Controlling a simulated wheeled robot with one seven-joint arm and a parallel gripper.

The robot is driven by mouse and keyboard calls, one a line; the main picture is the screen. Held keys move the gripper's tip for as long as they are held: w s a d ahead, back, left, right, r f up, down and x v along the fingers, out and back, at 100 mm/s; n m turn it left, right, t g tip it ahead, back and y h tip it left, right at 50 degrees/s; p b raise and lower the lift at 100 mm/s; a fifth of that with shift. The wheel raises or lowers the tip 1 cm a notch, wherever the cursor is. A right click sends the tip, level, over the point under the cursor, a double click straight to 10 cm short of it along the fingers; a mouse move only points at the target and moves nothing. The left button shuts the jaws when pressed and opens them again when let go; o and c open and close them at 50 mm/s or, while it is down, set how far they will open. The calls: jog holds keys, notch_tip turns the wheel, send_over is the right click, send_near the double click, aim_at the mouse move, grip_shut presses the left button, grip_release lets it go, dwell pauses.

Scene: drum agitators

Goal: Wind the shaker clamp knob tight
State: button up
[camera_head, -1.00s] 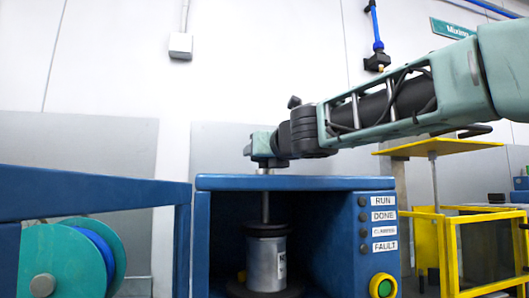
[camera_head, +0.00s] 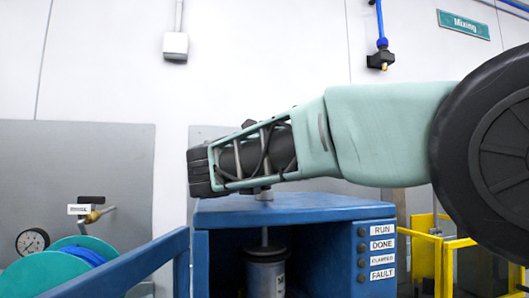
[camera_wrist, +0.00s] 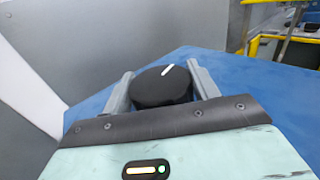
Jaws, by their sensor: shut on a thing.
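The shaker clamp knob (camera_wrist: 162,88) is black and round with a white mark on top, seen in the wrist view. My gripper (camera_wrist: 163,78) has a grey finger on each side of it and is shut on it. In the head view my arm covers the knob and most of the gripper. The clamp spindle (camera_head: 265,236) runs down through the top of the blue shaker cabinet (camera_head: 320,206). Below it a grey metal can (camera_head: 266,277) stands inside the open front. The can's bottom is out of frame.
Labels (camera_head: 382,243) reading RUN, DONE and FAULT sit beside dark lamps on the cabinet's right front. A blue rail (camera_head: 130,262), teal reel (camera_head: 50,275) and gauge (camera_head: 32,241) are at left. Yellow rails (camera_head: 448,262) stand at right.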

jog(key=m+g+h+p, duration=0.1)
jog(key=h+p, duration=0.1)
jog(key=p, duration=0.3)
jog(key=m+g+h+p, duration=0.2)
jog(key=p, duration=0.3)
jog(key=m+g+h+p, duration=0.1)
jog(key=m+h+p, duration=0.1)
jog(key=p, duration=0.3)
jog(key=shift+d+r+g+h, duration=0.1)
jog(key=shift+r+g+h, duration=0.3)
jog(key=shift+h, duration=0.1)
jog(key=m+g+h+p, duration=0.1)
jog(key=m+g+p, duration=0.1)
jog(key=p, duration=0.3)
jog(key=shift+f+h, duration=0.15)
jog(key=shift+h, duration=0.15)
jog(key=shift+p, duration=0.6)
jog(key=shift+f+m+g+h+p, duration=0.3)
jog(key=shift+m+g+p, duration=0.15)
jog(key=shift+p, duration=0.2)
jog(key=o, duration=1)
jog(key=shift+d, duration=0.1)
jog(key=shift+c, duration=0.2)
